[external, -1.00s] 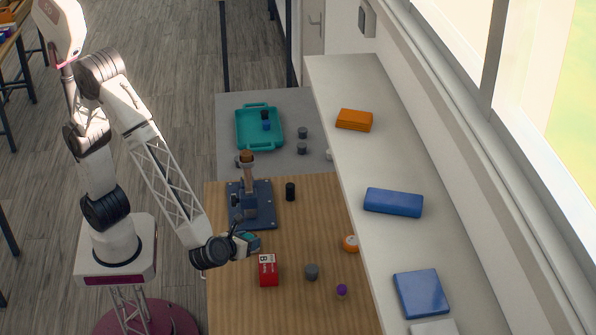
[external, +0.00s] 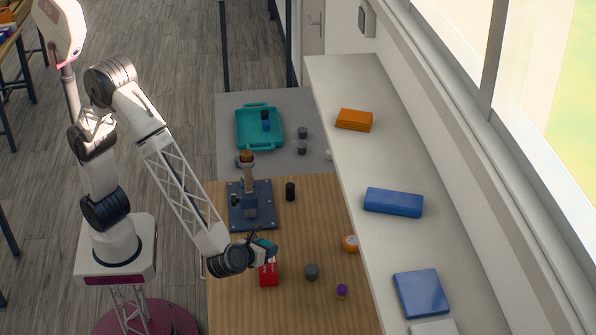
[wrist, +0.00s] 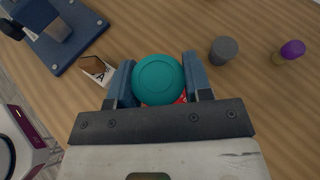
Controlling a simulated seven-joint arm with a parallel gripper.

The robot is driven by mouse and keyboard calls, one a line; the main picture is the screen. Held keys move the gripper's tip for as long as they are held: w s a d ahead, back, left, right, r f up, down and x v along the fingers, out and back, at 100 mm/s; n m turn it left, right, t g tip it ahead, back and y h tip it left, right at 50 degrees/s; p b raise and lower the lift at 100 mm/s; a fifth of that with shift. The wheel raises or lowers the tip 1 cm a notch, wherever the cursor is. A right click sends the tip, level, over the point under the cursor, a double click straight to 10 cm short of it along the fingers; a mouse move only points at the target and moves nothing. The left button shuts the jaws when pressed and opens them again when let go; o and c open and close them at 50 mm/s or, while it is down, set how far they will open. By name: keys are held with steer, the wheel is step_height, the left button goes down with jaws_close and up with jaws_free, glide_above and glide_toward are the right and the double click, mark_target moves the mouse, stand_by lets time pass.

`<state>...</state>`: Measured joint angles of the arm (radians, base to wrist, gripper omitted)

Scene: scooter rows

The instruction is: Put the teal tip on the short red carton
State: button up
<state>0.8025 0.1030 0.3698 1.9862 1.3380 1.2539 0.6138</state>
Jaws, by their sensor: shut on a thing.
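The teal tip (wrist: 158,80) is a round teal piece held between my gripper's two fingers in the wrist view. A bit of teal (external: 265,242) shows at my gripper (external: 270,249) in the external view. My gripper (wrist: 160,83) is shut on it. The red carton (external: 268,277) stands on the wooden table, just below my gripper, which hides its upper part. A sliver of red (wrist: 181,99) shows behind the teal tip in the wrist view. I cannot tell whether tip and carton touch.
A dark blue base with an upright post (external: 250,205) stands behind. A grey cylinder (external: 311,272), a purple-topped piece (external: 342,290) and an orange-and-white roll (external: 351,243) are to the right. A black cylinder (external: 290,192) stands farther back. A white-and-brown piece (wrist: 97,70) lies left of the fingers.

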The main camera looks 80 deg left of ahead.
steer(key=shift+w+d, duration=0.15)
steer(key=shift+w, duration=0.15)
steer(key=shift+f, duration=1.8)
steer(key=shift+f, duration=0.1)
steer(key=o, duration=0.9)
steer(key=v, duration=1.2)
steer(key=shift+r, duration=0.2)
